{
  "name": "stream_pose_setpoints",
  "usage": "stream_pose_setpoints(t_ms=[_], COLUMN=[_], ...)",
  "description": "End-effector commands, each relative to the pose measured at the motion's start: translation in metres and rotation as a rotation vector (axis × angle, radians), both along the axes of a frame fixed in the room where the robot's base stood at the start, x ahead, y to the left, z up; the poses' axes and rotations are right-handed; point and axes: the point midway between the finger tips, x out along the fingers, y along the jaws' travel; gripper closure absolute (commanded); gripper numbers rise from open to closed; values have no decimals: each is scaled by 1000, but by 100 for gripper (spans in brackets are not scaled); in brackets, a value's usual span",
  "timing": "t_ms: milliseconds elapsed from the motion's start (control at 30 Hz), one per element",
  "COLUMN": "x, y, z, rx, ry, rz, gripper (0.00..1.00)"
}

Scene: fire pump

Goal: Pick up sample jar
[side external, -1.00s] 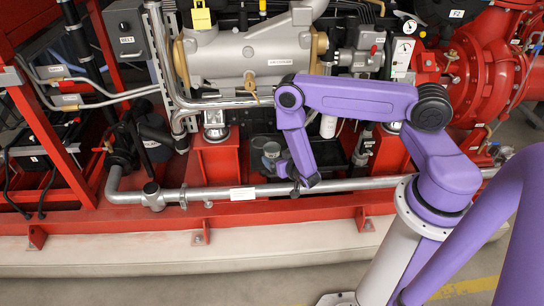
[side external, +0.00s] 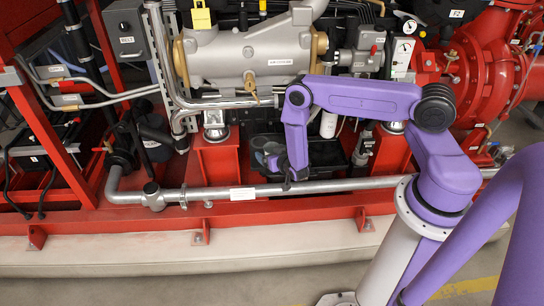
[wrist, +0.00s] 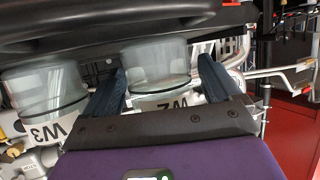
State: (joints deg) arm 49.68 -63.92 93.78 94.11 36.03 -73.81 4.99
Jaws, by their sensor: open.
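Two clear glass jars show in the wrist view. The jar labelled W2 (wrist: 158,65) is between the two fingers of my gripper (wrist: 165,72). The jar labelled W3 (wrist: 42,90) is to the left, outside the left finger. Both labels appear upside down. My gripper is open, its fingers on either side of the W2 jar, with a visible gap at the right finger; contact at the left finger is unclear. In the side view my gripper (side external: 274,162) is low beside a greyish jar (side external: 260,146), partly hidden, whose label cannot be read.
A dark tray area (side external: 325,155) lies behind my wrist. A silver pipe (side external: 250,191) runs along the front, above the red frame (side external: 270,212). Red pedestals (side external: 217,160) stand at both sides. A thick black bar (wrist: 120,22) crosses beyond the jars.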

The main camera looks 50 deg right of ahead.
Motion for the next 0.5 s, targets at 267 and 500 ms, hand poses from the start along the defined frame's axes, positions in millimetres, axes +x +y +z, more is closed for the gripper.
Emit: stream_pose_setpoints(t_ms=[267,500], x=[0,0], y=[0,0], z=[0,1], rx=[0,0], ry=[0,-1], rz=[-1,0], gripper=[68,68])
